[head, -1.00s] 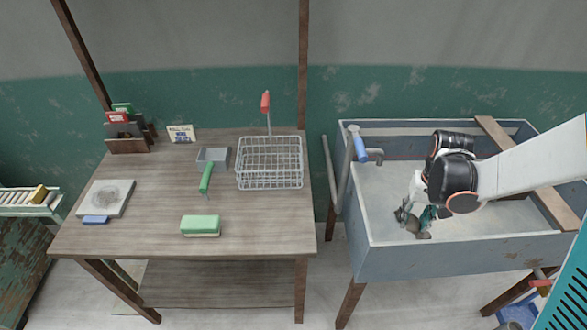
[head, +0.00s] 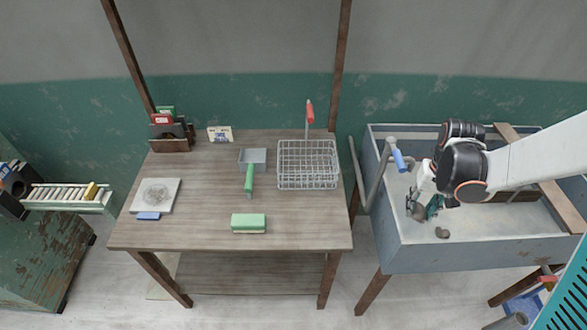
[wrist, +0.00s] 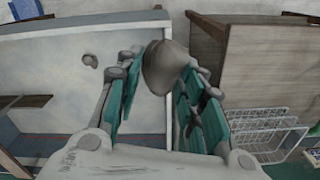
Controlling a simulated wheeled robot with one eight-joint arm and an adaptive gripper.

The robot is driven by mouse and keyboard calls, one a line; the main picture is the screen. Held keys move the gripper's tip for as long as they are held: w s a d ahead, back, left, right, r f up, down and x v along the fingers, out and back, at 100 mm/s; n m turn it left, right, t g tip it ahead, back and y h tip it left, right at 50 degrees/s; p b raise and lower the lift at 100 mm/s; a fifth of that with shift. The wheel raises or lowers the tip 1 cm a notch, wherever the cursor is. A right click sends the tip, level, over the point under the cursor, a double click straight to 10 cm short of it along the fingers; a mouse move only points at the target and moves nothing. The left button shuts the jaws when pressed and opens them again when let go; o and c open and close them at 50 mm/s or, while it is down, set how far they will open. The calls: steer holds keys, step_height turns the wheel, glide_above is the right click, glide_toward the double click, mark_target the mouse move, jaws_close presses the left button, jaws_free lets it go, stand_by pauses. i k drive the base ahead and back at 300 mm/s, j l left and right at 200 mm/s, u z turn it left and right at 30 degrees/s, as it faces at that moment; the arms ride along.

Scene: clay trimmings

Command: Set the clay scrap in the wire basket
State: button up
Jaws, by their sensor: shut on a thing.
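My gripper (head: 424,208) is over the left part of the sink in the head view. In the wrist view its teal-padded fingers (wrist: 160,90) are shut on a grey-brown clay scrap (wrist: 166,68), which sticks out past the fingertips. The held scrap (head: 416,211) is partly hidden by the fingers in the head view. The basket also shows at the lower right in the wrist view (wrist: 262,136).
A smaller clay piece (head: 442,232) lies on the floor of the grey sink (head: 470,256). A green block (head: 249,223) and green-handled tool (head: 249,179) lie left of the basket.

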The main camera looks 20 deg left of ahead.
mark_target(291, 164)
steer(key=j, duration=1.75)
steer(key=i+j, duration=0.15)
steer(key=i+j+z, duration=0.1)
steer(key=j, duration=0.25)
steer(key=i, duration=0.35)
